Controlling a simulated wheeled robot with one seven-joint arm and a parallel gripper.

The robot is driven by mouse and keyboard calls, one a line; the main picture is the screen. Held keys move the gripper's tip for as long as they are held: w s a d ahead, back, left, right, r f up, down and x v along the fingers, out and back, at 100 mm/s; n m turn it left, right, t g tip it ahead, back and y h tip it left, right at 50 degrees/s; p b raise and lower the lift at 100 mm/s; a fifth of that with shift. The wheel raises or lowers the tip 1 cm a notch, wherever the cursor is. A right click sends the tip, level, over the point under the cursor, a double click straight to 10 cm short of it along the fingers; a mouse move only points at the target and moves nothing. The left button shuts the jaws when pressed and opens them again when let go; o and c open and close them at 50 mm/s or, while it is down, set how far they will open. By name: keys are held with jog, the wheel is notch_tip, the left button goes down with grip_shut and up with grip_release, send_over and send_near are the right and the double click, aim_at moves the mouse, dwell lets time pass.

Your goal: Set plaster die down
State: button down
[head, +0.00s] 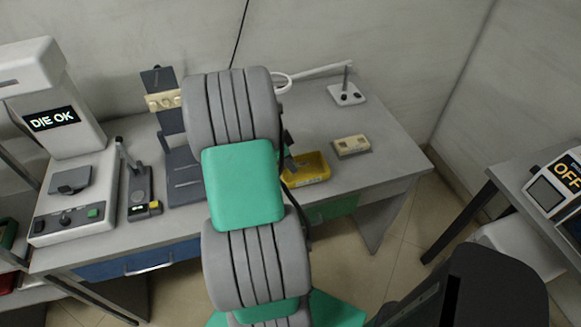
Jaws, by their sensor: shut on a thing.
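My gripper (290,160) shows only as a small dark part beside my arm, over the left end of the yellow tray (316,172). My own arm hides most of it. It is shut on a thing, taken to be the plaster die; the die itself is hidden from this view. A cream block with dark marks (351,143) sits on a grey base to the right of the yellow tray. Another cream piece (163,101) sits on a dark upright stand (160,79) at the back left.
A machine reading "DIE OK" (50,119) stands at the left of the grey table (392,150). A small dark device (140,190) is beside it. A post on a white base (346,93) stands at the back right. The table's right end is clear. An "OFF" panel (568,172) is far right.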

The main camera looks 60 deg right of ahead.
notch_tip(320, 180, down, 3)
jog(key=shift+d+r+p, duration=0.1)
jog(key=shift+r+p, duration=0.05)
jog(key=shift+p, duration=0.35)
jog(key=shift+f, duration=0.5)
jog(key=c, duration=1.3)
grip_release()
jog(key=b+v, duration=0.2)
jog(key=v, duration=1)
jog(key=w+a+r+n+t, duration=0.2)
jog(key=w+a+r+n, duration=0.1)
jog(key=w+a+n, duration=0.35)
jog(key=w+a+r+n+t, duration=0.2)
jog(key=a+n, duration=0.3)
jog(key=a, duration=0.4)
jog(key=w+a+r+n+t, duration=0.1)
jog(key=w+a+n, duration=0.2)
jog(key=a+n, duration=0.35)
jog(key=s+a+n+y, duration=0.1)
jog(key=a+n, duration=0.2)
jog(key=a, duration=0.2)
jog(key=s+a+n+t+y, duration=0.1)
jog(key=a+n, duration=0.2)
jog(key=a, duration=0.3)
jog(key=s+a+n+y, duration=0.1)
jog(key=a+n, duration=0.2)
jog(key=a, duration=0.2)
jog(key=shift+s+a+r+t, duration=0.2)
jog(key=shift+s+a+t, duration=0.1)
jog(key=shift+s+t, duration=0.1)
